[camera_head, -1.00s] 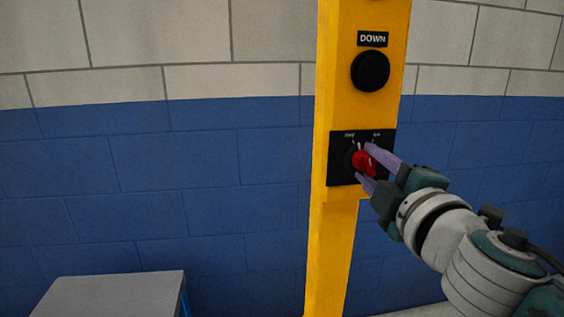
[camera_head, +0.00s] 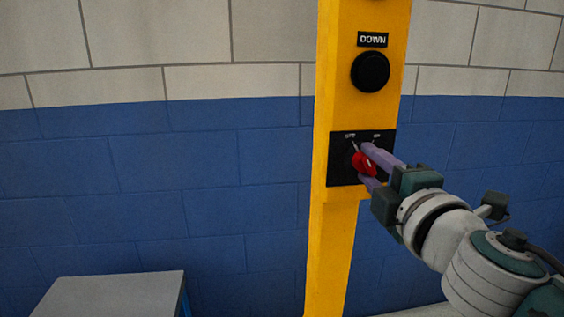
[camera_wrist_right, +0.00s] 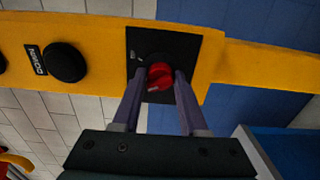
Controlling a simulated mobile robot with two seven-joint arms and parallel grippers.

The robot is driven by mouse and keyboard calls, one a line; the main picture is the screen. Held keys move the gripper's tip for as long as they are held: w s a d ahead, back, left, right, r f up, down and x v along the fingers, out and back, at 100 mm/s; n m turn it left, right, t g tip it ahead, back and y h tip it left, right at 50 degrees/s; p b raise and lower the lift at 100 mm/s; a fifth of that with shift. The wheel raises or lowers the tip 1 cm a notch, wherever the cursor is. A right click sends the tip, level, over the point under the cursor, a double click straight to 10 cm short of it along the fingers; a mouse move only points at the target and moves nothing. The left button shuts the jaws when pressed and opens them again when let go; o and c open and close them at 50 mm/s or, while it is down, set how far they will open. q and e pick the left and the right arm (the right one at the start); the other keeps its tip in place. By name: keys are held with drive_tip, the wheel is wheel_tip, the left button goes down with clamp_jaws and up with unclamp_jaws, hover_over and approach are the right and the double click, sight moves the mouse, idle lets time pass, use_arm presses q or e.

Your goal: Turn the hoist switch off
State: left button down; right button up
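The hoist switch is a red knob (camera_head: 364,163) on a black plate (camera_head: 341,172) low on the yellow post. Two small labels sit above it, too small to read surely. A pale pointer mark at the knob leans toward the upper left, to the left label. My right gripper (camera_head: 366,162) reaches in from the right with its purple fingers on either side of the knob. In the right wrist view the red knob (camera_wrist_right: 160,76) sits between the two fingertips (camera_wrist_right: 159,80), which seem to hold it. My left gripper is not in view.
A black button (camera_head: 370,71) under a DOWN label (camera_head: 373,39) is above the switch on the yellow post (camera_head: 334,240). A grey-topped stand (camera_head: 110,295) is at the lower left. A blue and white block wall is behind.

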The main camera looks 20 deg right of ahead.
drive_tip(key=o, duration=0.4)
drive_tip(key=shift+s, duration=0.1)
drive_tip(key=shift+b+v, duration=0.85)
drive_tip(key=shift+v, duration=4.05)
